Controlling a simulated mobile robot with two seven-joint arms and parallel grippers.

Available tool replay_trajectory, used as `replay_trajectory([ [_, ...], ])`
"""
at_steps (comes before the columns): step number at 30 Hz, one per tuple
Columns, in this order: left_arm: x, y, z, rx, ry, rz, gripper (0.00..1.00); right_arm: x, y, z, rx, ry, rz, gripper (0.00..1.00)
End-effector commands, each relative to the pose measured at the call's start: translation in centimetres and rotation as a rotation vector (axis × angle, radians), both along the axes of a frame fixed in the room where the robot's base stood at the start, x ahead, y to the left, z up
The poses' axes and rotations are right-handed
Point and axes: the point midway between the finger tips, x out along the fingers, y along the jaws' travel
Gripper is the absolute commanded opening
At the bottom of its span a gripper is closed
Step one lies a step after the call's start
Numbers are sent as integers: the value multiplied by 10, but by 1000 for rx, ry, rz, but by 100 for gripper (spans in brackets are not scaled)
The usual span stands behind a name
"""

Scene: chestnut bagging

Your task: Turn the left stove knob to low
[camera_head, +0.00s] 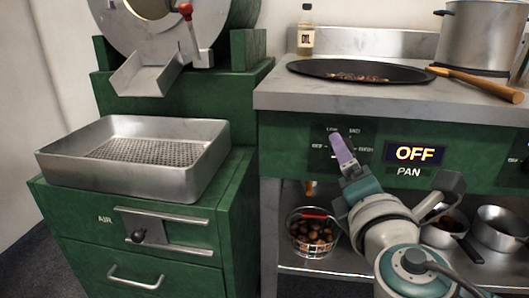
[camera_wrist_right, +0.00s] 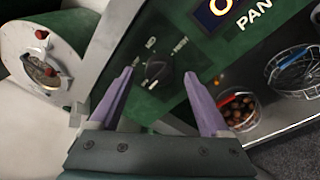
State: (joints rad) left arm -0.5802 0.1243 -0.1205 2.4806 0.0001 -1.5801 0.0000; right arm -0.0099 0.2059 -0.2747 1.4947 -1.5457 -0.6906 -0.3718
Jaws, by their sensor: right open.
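The left stove knob (camera_wrist_right: 154,70) is a dark knob on the green stove front, with small white setting labels around it. In the head view my right gripper covers most of it. The display (camera_head: 415,154) beside it reads OFF above the word PAN. My right gripper (camera_head: 338,140) has purple fingers and reaches up to the knob panel. In the right wrist view my right gripper (camera_wrist_right: 160,73) is open, with the knob seen between its fingertips. I cannot tell if a finger touches the knob. My left gripper is not in view.
A dark pan (camera_head: 358,71) with chestnuts sits on the counter, its wooden handle (camera_head: 480,84) pointing right. A chestnut basket (camera_head: 313,240) is on the shelf below. A metal tray (camera_head: 60,160) sits left.

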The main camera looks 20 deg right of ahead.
Motion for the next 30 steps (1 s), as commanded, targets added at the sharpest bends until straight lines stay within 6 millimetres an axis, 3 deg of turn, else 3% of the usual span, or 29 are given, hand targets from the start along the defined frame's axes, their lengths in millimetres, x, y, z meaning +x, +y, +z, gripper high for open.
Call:
replay_trajectory([
  [5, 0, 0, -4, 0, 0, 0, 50, 15, -7, -1, 0, 0, -1, 80],
  [14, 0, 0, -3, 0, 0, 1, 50, 17, -8, 0, 0, 1, -1, 79],
  [30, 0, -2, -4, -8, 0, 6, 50, 16, -8, 0, 0, 1, -1, 19],
])
